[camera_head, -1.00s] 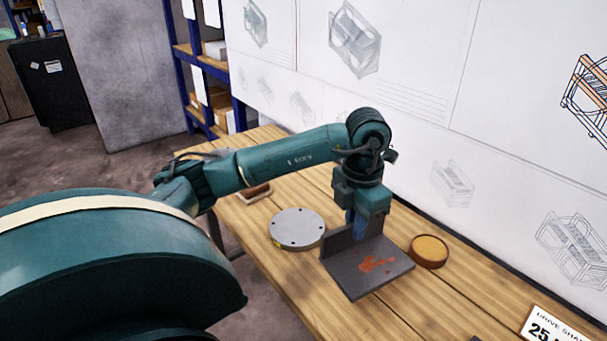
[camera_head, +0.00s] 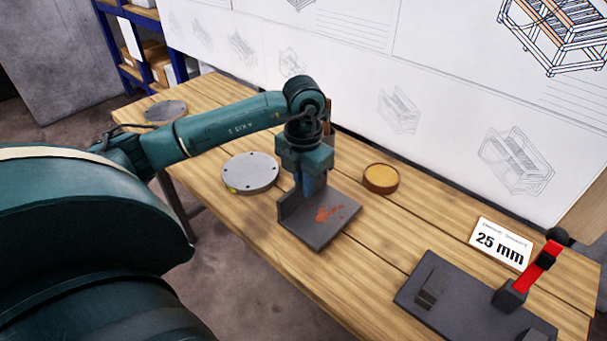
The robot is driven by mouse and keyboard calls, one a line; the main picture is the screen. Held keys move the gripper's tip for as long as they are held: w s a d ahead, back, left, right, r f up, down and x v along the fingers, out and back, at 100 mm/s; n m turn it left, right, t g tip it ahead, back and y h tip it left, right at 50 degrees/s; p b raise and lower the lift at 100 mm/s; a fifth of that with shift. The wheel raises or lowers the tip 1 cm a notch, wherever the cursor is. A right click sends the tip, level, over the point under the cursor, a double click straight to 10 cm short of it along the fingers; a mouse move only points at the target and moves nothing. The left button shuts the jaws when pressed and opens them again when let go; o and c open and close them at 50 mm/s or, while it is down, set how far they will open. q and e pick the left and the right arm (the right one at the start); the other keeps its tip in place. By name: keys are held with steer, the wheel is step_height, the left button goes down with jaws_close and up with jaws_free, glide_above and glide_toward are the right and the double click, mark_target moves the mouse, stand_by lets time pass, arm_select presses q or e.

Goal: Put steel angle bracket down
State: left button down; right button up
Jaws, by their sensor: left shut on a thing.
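The steel angle bracket (camera_head: 318,222) is a dark grey L-shaped piece with orange-red marks on its flat plate. It is at the middle of the wooden table (camera_head: 225,215), with its short wall standing on the left side. My left gripper (camera_head: 311,192) points down at the bracket's back edge and is shut on it; the fingertips are partly hidden behind the bracket's wall. I cannot tell whether the bracket touches the tabletop. My right gripper is not in view.
A round grey flange (camera_head: 250,172) lies left of the bracket, and another grey disc (camera_head: 166,110) lies farther back. A round tan-topped dish (camera_head: 381,178) stands to the right. A dark fixture with a red lever (camera_head: 532,270) and a 25 mm sign (camera_head: 500,244) are at the right.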

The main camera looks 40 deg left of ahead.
arm_select(q)
steer(key=shift+w+f, duration=0.1)
steer(key=shift+f, duration=0.95)
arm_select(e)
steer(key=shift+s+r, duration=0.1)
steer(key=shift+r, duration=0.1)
arm_select(q)
steer(key=shift+f, duration=0.1)
steer(key=c, duration=1.9)
jaws_free()
steer(key=shift+f, duration=0.2)
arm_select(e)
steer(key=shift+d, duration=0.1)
arm_select(q)
steer(key=o, duration=0.4)
